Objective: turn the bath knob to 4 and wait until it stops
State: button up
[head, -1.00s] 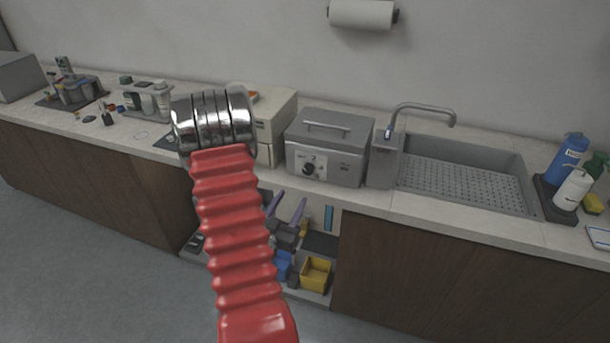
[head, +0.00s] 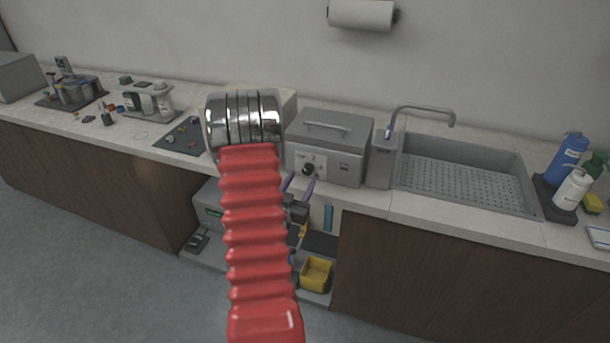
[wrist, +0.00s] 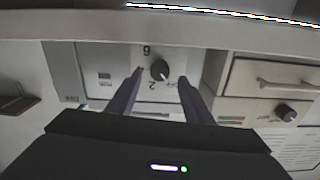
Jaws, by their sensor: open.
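A pale pointer mark on the knob lies toward the 2 side. My gripper (wrist: 160,79) is open, its two purple fingers spread on either side of the knob with visible gaps. In the head view the fingertips (head: 299,183) are just below the knob.
A sink (head: 465,175) with a faucet lies right of the bath. A cream drawer unit, partly hidden by my arm, stands to its left; the wrist view shows another black knob (wrist: 285,112). Below is an open shelf with a yellow bin (head: 316,274).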

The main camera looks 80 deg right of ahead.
aim_at(307, 172)
jog(key=shift+s+d, duration=0.15)
jog(key=shift+d, duration=0.9)
jog(key=shift+s+d, duration=0.1)
jog(key=shift+d, duration=0.95)
jog(key=c, duration=1.1)
